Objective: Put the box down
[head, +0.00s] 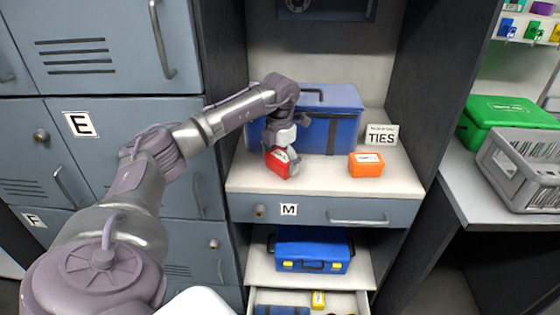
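My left gripper (289,153) reaches in from the left over the white shelf and points down. It is shut on a small red box (275,163) with a white label on it. The red box is at or just above the left part of the shelf top (320,182); I cannot tell whether it touches. The fingers hide part of the box. My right gripper is not in view.
A large blue case (340,120) stands behind the gripper. An orange box (366,165) and a TIES sign (381,135) are to the right. Below are drawer M (320,211) and another blue case (312,250). The shelf between the red and orange boxes is clear.

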